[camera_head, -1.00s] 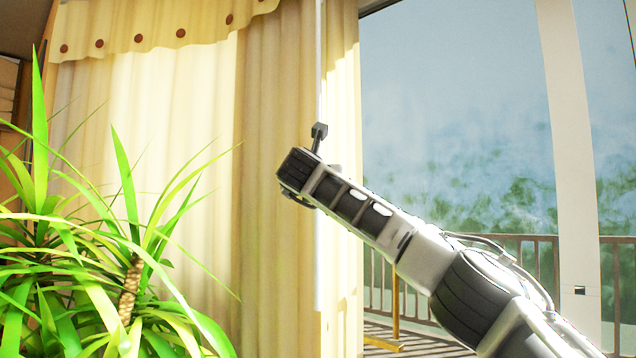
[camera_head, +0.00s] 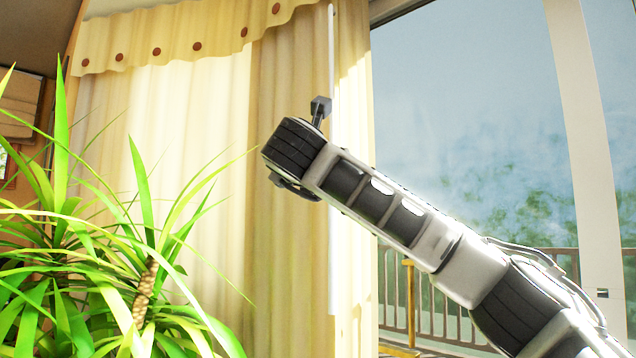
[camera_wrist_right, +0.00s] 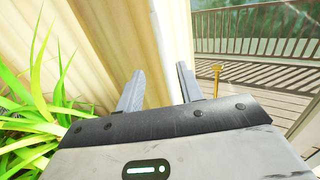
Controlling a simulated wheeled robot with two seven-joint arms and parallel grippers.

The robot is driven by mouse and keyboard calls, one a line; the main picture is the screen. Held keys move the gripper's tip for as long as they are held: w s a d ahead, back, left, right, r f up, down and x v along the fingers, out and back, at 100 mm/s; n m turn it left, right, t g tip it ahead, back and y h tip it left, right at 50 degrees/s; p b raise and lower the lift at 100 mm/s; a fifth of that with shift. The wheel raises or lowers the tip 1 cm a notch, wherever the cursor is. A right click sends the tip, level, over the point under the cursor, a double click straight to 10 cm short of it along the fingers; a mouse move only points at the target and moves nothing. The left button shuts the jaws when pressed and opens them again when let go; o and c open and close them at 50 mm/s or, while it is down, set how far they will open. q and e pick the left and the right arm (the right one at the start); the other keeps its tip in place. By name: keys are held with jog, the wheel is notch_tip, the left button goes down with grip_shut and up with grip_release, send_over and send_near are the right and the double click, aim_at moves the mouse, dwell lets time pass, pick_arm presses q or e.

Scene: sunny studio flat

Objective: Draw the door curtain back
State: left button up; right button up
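The cream door curtain (camera_head: 210,180) hangs in long folds across the left and middle of the head view, its right edge beside the glass. A thin white wand (camera_head: 332,250) hangs in front of the curtain near that edge. My right arm reaches in from the right, and its gripper (camera_head: 319,108) is in front of the curtain, at or just left of the wand. In the right wrist view my right gripper (camera_wrist_right: 158,88) has its fingers apart, close to the curtain (camera_wrist_right: 110,40). I cannot tell whether the wand is between them. My left gripper is not in view.
A spiky green plant (camera_head: 120,270) fills the lower left, close to the curtain; its leaves also show in the right wrist view (camera_wrist_right: 35,110). A scalloped pelmet (camera_head: 180,35) tops the curtain. Right are glass, a white door frame (camera_head: 585,130) and a balcony railing (camera_head: 545,262).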

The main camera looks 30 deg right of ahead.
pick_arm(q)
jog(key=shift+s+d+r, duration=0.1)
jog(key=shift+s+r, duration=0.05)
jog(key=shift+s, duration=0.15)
pick_arm(e)
jog(key=v, duration=0.3)
jog(key=shift+s+a, duration=0.1)
jog(key=shift+a, duration=0.05)
